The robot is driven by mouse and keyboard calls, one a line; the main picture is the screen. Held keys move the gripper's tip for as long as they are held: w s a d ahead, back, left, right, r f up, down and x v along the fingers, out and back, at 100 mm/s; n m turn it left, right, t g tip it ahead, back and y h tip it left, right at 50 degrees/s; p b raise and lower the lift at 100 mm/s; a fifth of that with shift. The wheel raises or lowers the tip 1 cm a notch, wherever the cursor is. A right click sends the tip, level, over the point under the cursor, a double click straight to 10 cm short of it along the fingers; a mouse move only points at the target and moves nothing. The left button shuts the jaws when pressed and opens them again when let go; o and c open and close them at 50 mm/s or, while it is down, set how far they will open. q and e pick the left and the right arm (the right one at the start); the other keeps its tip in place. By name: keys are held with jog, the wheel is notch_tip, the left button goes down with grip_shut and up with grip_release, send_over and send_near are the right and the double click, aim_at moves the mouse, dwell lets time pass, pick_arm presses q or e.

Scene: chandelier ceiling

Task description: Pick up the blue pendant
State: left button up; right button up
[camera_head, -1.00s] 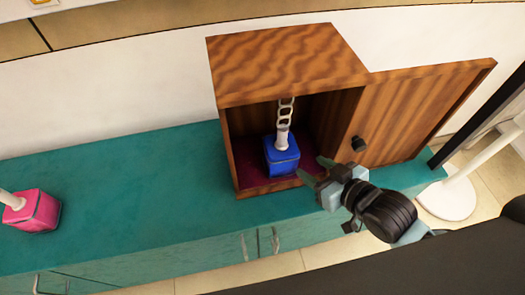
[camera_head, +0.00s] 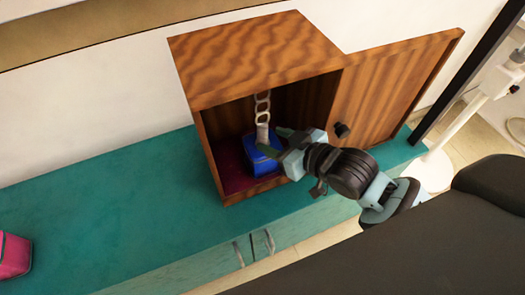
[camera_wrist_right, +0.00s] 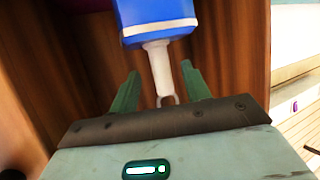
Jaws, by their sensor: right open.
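The blue pendant (camera_head: 257,160) is a blue block with a white neck and a white chain rising from it. It sits inside the open wooden cabinet (camera_head: 245,62), on the dark red cabinet floor. My right gripper (camera_head: 272,142) reaches in through the cabinet's open front, its fingers at the pendant's neck. In the right wrist view, the pendant's blue body (camera_wrist_right: 155,15) is ahead, and its white neck lies between the two open green fingers (camera_wrist_right: 158,85). I see no clear contact. My left gripper is not in view.
The cabinet door (camera_head: 395,90) with a dark knob stands open on the right, close to my right arm. The cabinet stands on a teal counter (camera_head: 110,210). A pink pendant-like block (camera_head: 12,256) is at the far left. A white stand (camera_head: 450,140) is at the right.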

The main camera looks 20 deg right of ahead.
aim_at(266, 138)
jog(key=shift+b+x, duration=0.35)
jog(key=shift+x, duration=2.05)
jog(key=shift+f, duration=0.1)
jog(key=shift+c, duration=0.5)
grip_shut()
